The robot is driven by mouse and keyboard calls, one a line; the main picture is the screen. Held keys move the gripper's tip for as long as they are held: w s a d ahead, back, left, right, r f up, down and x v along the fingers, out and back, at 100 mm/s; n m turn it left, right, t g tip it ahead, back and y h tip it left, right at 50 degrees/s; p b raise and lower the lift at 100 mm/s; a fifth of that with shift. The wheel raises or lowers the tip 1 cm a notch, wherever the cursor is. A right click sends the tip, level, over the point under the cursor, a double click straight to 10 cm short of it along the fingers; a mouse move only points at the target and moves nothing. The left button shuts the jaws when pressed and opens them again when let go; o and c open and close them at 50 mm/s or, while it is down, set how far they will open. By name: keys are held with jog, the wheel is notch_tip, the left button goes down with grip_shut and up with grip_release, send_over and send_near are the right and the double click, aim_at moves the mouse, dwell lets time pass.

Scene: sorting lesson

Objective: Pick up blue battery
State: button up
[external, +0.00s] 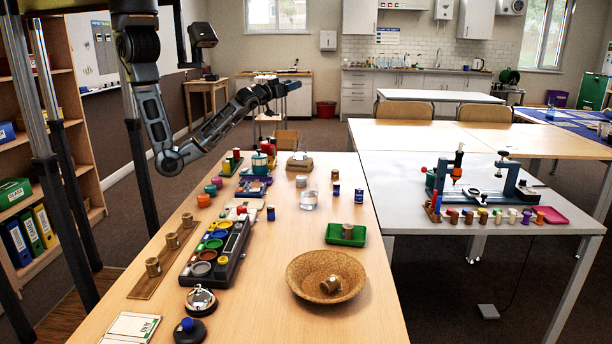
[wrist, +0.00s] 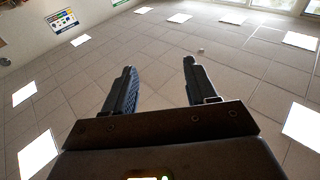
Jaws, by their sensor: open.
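One blue battery (external: 271,213) is beside the dark sorting tray. The other blue battery (external: 359,196) is nearer the table's right edge, behind the green tray. My gripper (external: 291,87) is raised above the far part of the table, well away from both. In the wrist view my gripper (wrist: 159,68) has its two fingers apart with nothing between them. That view faces the ceiling, so no battery shows in it.
A wicker bowl (external: 302,292) holding a tan cylinder is in front. The wooden table (external: 245,310) has bare room at the front.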

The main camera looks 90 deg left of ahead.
notch_tip(320, 180, down, 3)
jog(key=w+a+n+g+y+b, duration=0.1)
jog(key=a+n+g, duration=0.1)
jog(key=n+g, duration=0.35)
jog(key=n+g+h+b, duration=0.5)
jog(key=g+h, duration=0.4)
jog(key=h, duration=0.6)
send_over(271, 209)
jog(key=a+p, duration=0.1)
jog(key=p, duration=0.1)
jog(key=shift+n, duration=0.35)
notch_tip(271, 209, down, 24)
jog(key=shift+a+f, duration=0.1)
jog(key=shift+f, duration=0.5)
jog(key=shift+s+f, duration=0.2)
jog(key=shift+f, duration=3.3)
jog(key=shift+c, duration=0.5)
